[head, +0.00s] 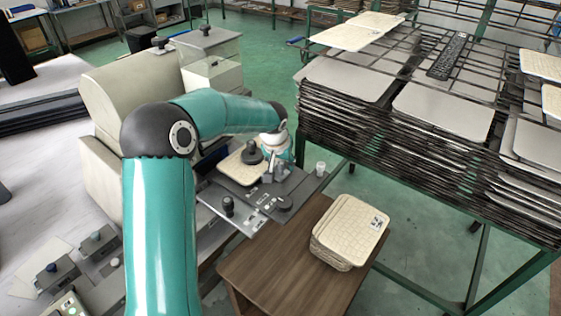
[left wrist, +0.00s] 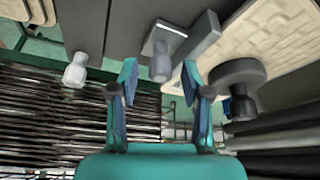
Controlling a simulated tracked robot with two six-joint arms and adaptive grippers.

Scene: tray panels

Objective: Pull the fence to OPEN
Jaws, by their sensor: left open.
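My left gripper (head: 281,157) is at the far side of the dark machine plate (head: 245,208), its fingertips partly hidden in the head view. In the left wrist view its two teal fingers (left wrist: 160,84) are apart. A pale knob (left wrist: 160,66) shows between and just beyond the fingertips, beside a grey bar (left wrist: 197,36); I cannot tell whether they touch. This looks like the fence and its knob, but no OPEN mark is readable. A cream tray panel (head: 242,167) lies on the plate. My right gripper is not in view.
A black knob (head: 228,204) is on the plate. A stack of cream panels (head: 348,230) sits on the wooden table (head: 262,268). A loaded rack (head: 400,140) stands at right.

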